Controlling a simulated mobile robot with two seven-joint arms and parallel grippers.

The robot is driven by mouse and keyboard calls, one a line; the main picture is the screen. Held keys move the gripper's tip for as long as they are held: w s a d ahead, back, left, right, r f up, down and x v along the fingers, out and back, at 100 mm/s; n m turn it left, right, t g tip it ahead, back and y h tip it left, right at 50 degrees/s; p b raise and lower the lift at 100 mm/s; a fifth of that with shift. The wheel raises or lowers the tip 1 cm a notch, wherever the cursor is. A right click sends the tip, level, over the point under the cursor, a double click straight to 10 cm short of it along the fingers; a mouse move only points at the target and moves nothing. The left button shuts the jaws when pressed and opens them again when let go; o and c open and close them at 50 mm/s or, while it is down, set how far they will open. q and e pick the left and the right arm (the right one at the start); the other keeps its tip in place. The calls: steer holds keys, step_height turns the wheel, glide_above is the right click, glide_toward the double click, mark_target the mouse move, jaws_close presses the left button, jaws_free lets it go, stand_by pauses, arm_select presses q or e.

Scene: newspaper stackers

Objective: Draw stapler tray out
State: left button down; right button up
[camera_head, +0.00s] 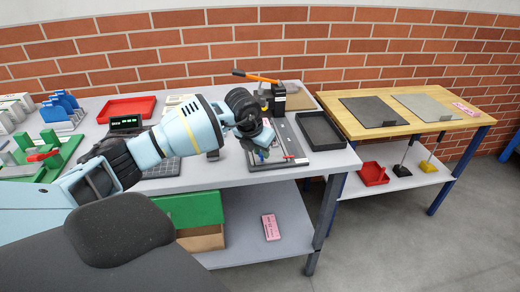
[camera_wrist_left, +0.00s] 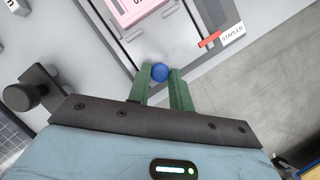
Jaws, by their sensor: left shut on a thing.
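The stapler tray (camera_head: 297,141) is a grey, flat tray at the front right of the grey table, below a black stapler (camera_head: 291,97) with an orange handle. In the left wrist view a white label (camera_wrist_left: 232,34) reading "STAPLER" and a red strip (camera_wrist_left: 209,40) show near the tray's edge. My left gripper (camera_head: 263,152) is over the tray's front left part. In the left wrist view its green fingers (camera_wrist_left: 162,88) are shut on a round blue knob (camera_wrist_left: 160,72). The arm and gripper hide part of the tray. My right gripper is not in view.
An empty black tray (camera_head: 320,131) lies just right of the stapler tray. A wooden-topped table (camera_head: 420,130) stands to the right. A red tray (camera_head: 127,108) and green box (camera_head: 190,208) are further left. Grey floor is open at front right.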

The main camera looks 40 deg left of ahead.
arm_select(q)
steer(key=shift+s+d, duration=0.2)
steer(key=shift+d, duration=0.1)
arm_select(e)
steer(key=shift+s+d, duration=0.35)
arm_select(q)
steer(key=shift+f, duration=0.1)
steer(key=c, duration=1.6)
jaws_free()
steer(key=shift+d, duration=0.1)
steer(key=o, duration=0.3)
steer(key=shift+s, duration=0.15)
steer(key=shift+o, duration=0.2)
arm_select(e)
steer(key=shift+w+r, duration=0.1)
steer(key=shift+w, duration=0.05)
